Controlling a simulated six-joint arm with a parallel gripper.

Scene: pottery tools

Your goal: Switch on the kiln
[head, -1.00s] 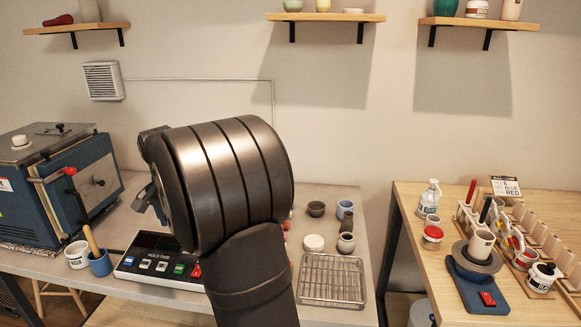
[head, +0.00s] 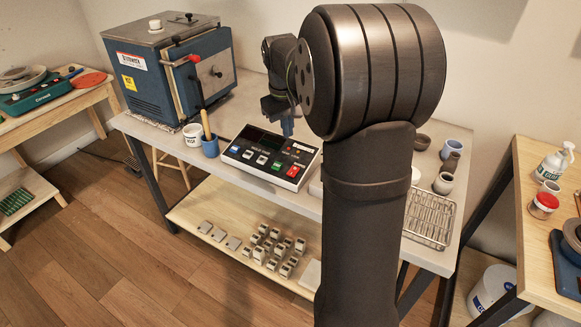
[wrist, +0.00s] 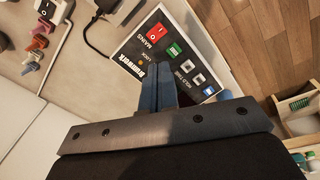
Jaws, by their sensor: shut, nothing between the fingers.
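The blue kiln (head: 165,85) stands at the back left of the grey bench, its door closed. Its control panel (head: 243,167) lies on the bench to its right, with a dark display. The panel has a red switch (head: 293,172), a green button (head: 277,166), white buttons and a blue button. In the wrist view the red switch (wrist: 155,33), labelled MAINS, and the green button (wrist: 173,49) lie beyond my fingers. My gripper (head: 287,131) is shut and empty, pointing down above the panel's far right part. It also shows in the wrist view (wrist: 151,75), hiding part of the panel.
A white pot (head: 193,135) and a blue cup (head: 210,147) with a wooden-handled tool stand left of the panel. A wire rack (head: 428,220) and small pots are on the right. A lower shelf (head: 200,210) holds several small blocks.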

